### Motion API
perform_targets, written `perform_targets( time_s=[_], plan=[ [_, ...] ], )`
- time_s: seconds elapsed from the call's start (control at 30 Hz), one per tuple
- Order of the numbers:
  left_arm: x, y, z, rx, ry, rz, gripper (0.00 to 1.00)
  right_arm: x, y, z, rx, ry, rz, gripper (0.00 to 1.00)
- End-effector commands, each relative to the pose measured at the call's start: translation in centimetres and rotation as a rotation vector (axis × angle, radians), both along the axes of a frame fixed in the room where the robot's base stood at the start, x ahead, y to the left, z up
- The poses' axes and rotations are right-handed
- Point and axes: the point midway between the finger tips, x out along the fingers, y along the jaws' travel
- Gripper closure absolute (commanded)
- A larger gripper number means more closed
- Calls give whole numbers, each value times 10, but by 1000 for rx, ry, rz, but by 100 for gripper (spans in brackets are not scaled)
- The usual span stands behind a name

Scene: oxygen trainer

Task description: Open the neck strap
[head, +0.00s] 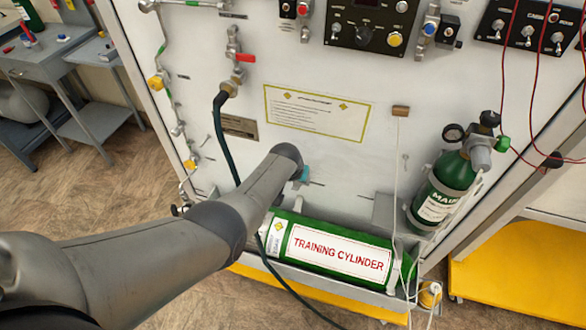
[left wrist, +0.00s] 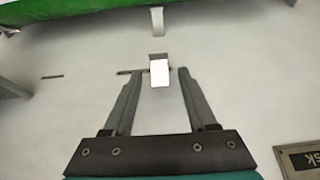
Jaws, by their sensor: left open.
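My left gripper (left wrist: 159,72) is open in the left wrist view, its two fingers pointing at the white panel. A small pale tab (left wrist: 159,74) on a thin dark bar (left wrist: 128,72) shows between the fingertips; I cannot tell whether they touch it or whether it belongs to the neck strap. A pale bracket (left wrist: 157,20) hangs near the green cylinder edge (left wrist: 60,12). In the head view, my left forearm hides most of the gripper; the green training cylinder (head: 335,250) lies below it. No strap is clearly identifiable there. My right gripper is not in view.
A smaller green cylinder (head: 442,190) with a gauge and valve stands at the right. A white cord (head: 397,170) hangs from a wooden block (head: 401,111). A dark hose (head: 222,130) runs down behind my arm. The lower middle panel is fairly clear.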

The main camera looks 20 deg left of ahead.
Motion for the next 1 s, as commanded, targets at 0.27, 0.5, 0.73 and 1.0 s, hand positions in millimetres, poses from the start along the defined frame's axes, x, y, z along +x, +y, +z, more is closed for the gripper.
perform_targets(
  time_s=[0.27, 0.5, 0.73, 1.0],
  plan=[
    [-14, 1, 34, 1, -2, 0, 43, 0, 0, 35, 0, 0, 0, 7],
    [-29, 2, 63, 1, -2, 0, 43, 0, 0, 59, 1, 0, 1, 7],
    [-43, 2, 92, 0, -4, -1, 43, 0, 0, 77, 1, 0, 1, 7],
    [-58, 2, 120, 0, -4, -1, 43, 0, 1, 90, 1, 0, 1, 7]
  ],
)
